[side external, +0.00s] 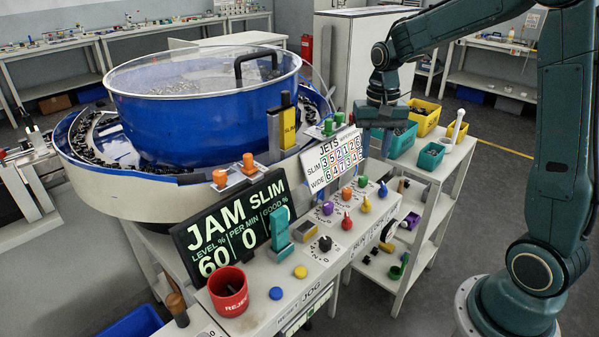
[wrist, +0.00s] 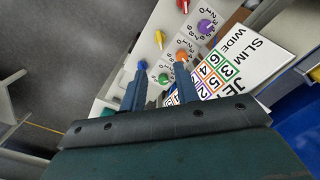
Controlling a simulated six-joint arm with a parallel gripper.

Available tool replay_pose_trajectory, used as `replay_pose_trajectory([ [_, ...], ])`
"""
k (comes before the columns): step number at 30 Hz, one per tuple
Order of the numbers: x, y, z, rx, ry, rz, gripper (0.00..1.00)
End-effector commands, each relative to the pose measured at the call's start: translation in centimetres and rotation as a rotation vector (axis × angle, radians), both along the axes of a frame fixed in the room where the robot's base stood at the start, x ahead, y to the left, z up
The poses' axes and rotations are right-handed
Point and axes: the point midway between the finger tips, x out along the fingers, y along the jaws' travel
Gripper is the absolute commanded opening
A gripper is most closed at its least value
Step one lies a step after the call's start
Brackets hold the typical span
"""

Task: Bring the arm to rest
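My gripper (side external: 376,146) hangs from my arm at the right of the side external view, fingers pointing down. It is above the right end of the control panel, close to the white jets card (side external: 333,160). In the wrist view, the two fingers of my gripper (wrist: 161,72) stand apart with nothing held between them. Panel and knobs show beyond them, including a blue knob (wrist: 143,65) and an orange knob (wrist: 181,56). Whether the fingertips touch anything cannot be told.
A blue bowl feeder (side external: 200,110) with a clear lid stands left. The panel carries a display (side external: 235,230) reading JAM SLIM, a red cup (side external: 228,291) and several knobs. A shelf cart (side external: 420,190) with yellow and teal bins stands right. Open floor lies beyond it.

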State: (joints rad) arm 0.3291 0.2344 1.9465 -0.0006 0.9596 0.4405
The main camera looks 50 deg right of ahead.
Motion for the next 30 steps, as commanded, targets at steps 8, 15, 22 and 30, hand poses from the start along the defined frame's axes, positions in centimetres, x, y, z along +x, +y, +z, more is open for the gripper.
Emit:
replay_pose_trajectory([
  [8,0.0,0.0,0.0,-0.001,-0.001,0.001,0.31],
  [15,-0.8,1.0,1.2,-0.009,-0.026,0.041,0.31],
  [22,-2.9,3.4,4.0,-0.033,-0.092,0.149,0.31],
  [30,-6.7,6.5,7.0,-0.069,-0.187,0.305,0.31],
])
